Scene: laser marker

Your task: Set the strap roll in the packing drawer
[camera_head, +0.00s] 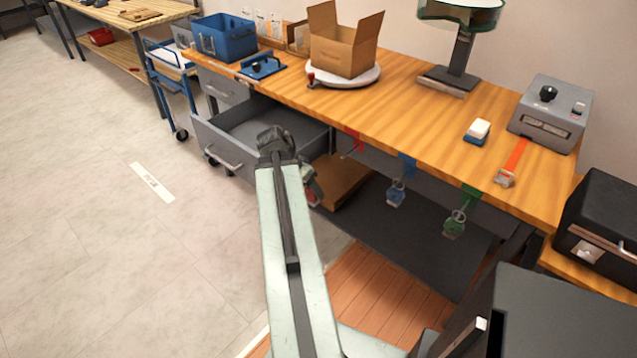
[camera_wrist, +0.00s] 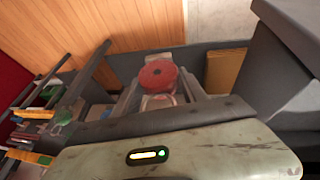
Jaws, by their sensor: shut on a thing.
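The packing drawer (camera_head: 232,148) is grey and pulled open under the left part of the workbench. Its inside looks empty where it shows. In the wrist view a red round roll (camera_wrist: 158,74), which looks like the strap roll, sits between the fingers of my gripper (camera_wrist: 159,92). The gripper is shut on it. In the head view my gripper (camera_head: 312,184) is mostly hidden behind my own arm, just right of the drawer and low beside it. The roll cannot be made out clearly there.
The workbench (camera_head: 420,120) carries an open cardboard box (camera_head: 343,48), a blue crate (camera_head: 223,42) and a grey device (camera_head: 551,114). A lower shelf (camera_head: 395,225) holds flat cardboard (camera_head: 340,180). Tags hang from the bench edge. A blue cart (camera_head: 168,75) stands left of the drawer.

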